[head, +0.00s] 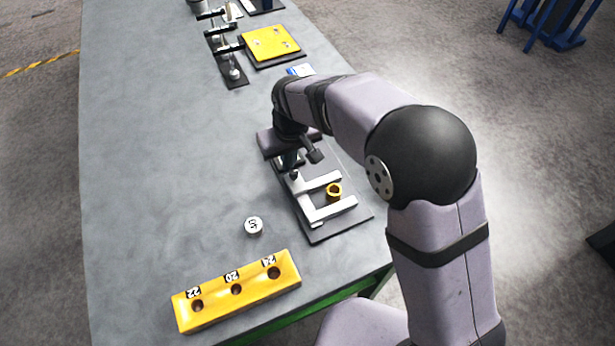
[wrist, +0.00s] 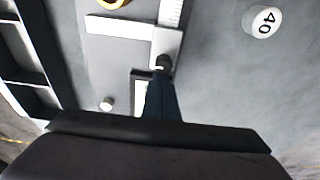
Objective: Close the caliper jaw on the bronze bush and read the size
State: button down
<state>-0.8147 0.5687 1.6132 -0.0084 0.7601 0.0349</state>
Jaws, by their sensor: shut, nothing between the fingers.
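The caliper is pale metal and lies on a dark board (head: 318,237). Its two jaws, an upper one (head: 322,181) and a lower one (head: 335,211), point right in the head view. The bronze bush (head: 334,191) stands between them, nearer the upper jaw; I cannot tell if they touch. The wrist view shows part of the bush (wrist: 112,4) beyond the near jaw (wrist: 115,26). My gripper (wrist: 163,75) is shut and empty, its fingertips at a small dark knob (wrist: 163,62) on that jaw's slider. A display (wrist: 139,84) is partly hidden by the fingers.
A white round disc marked 40 (wrist: 264,20) lies on the grey table left of the board in the head view (head: 253,226). A yellow block (head: 240,293) with holes marked 22, 20 and 24 sits at the near edge. A yellow plate (head: 270,43) lies farther back. The left table is clear.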

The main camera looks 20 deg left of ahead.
aim_at(293, 170)
jog(key=shift+s+d, duration=0.6)
jog(key=shift+s+d+b, duration=0.3)
jog(key=shift+s+d+f, duration=0.15)
dwell(1.0)
jog(key=shift+r+p, duration=0.7)
jog(key=shift+r, duration=0.05)
jog(key=shift+r+p, duration=0.55)
jog(key=shift+r, duration=0.25)
jog(key=shift+r+p, duration=0.75)
jog(key=shift+r, duration=0.15)
jog(key=shift+r+p, duration=1.05)
jog(key=shift+r, duration=0.2)
